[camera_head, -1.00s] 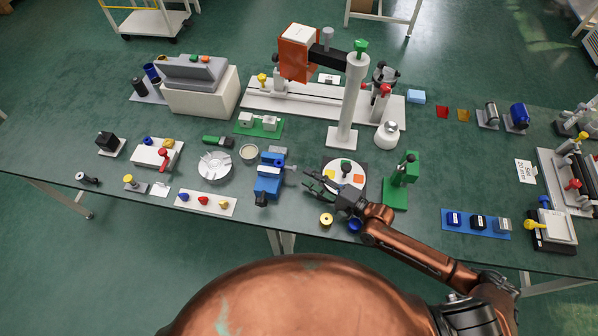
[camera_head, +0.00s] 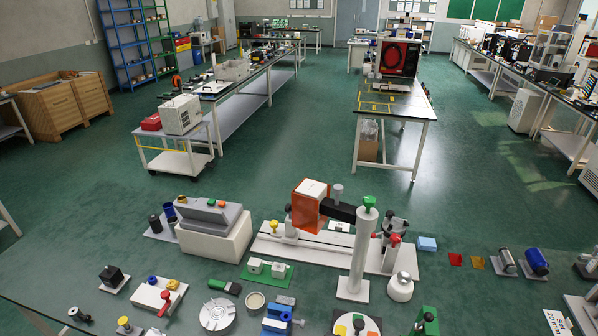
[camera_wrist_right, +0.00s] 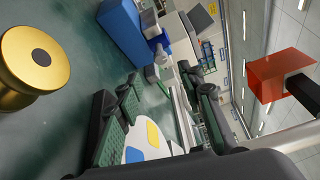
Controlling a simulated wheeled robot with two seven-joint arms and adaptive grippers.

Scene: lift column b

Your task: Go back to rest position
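My right gripper (camera_wrist_right: 160,82) shows only in the right wrist view. Its two dark fingers with green pads are spread apart, with nothing held between them. A white disc with yellow and blue patches (camera_wrist_right: 134,154) lies beyond the fingers. A gold spool-like cylinder (camera_wrist_right: 35,58) is close to the camera at the left. My left gripper is in neither view now.
In the head view, a tall white column (camera_head: 359,252) carries a dark arm and an orange box (camera_head: 308,207) above the bench. A blue vise (camera_head: 276,320) is at the lower edge and also shows in the wrist view (camera_wrist_right: 124,30). Open green floor (camera_head: 300,130) lies beyond.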

